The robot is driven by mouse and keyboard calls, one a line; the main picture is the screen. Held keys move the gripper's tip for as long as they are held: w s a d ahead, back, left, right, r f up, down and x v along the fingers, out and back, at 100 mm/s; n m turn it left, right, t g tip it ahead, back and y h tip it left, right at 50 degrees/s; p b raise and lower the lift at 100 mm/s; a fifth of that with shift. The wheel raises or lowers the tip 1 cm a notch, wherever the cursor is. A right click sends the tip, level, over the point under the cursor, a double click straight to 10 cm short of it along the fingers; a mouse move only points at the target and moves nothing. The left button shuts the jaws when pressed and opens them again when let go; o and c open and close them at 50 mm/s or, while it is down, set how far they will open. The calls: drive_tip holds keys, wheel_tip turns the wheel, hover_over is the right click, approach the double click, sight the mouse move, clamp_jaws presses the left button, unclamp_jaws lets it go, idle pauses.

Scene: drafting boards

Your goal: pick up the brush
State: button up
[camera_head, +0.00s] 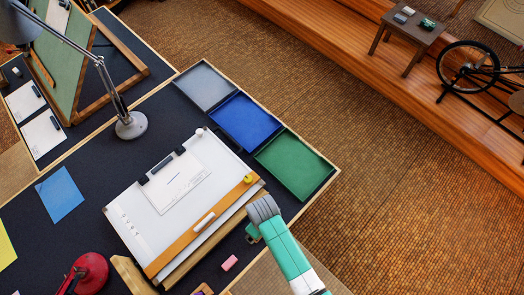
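I cannot clearly make out a brush in this view. A white, rod-like piece (204,222) lies on the wooden straightedge (178,246) of the tilted drawing board (130,225); I cannot tell what it is. A brown and purple item (203,290) is cut off by the bottom edge. My arm comes in from the bottom right, its grey wrist over the board's right corner.
A pink eraser (229,263) lies left of my arm. Grey (205,86), blue (245,121) and green (294,165) trays line the table's far right. A grey lamp (131,125) stands behind the board and a red lamp base (91,272) at bottom left. Dark tabletop shows between.

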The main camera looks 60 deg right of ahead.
wheel_tip(320, 180, down, 6)
drive_tip(key=shift+a+r+b, duration=0.1)
drive_tip(key=shift+b, duration=0.4)
drive_tip(key=c, duration=0.7)
drive_tip(key=shift+r, duration=0.1)
drive_tip(key=shift+r, duration=0.3)
drive_tip(key=r, duration=0.1)
drive_tip(key=r+p, duration=0.1)
drive_tip(key=r, duration=0.1)
drive_tip(key=shift+s+a, duration=0.15)
drive_tip(key=shift+s, duration=0.2)
drive_tip(key=s+a, duration=0.2)
drive_tip(key=s, duration=0.2)
drive_tip(key=s+a, duration=0.2)
drive_tip(key=s, duration=0.3)
drive_tip(key=s+a+r+p, duration=0.1)
drive_tip(key=s+a, duration=0.1)
drive_tip(key=s, duration=0.3)
drive_tip(key=shift+r, duration=0.1)
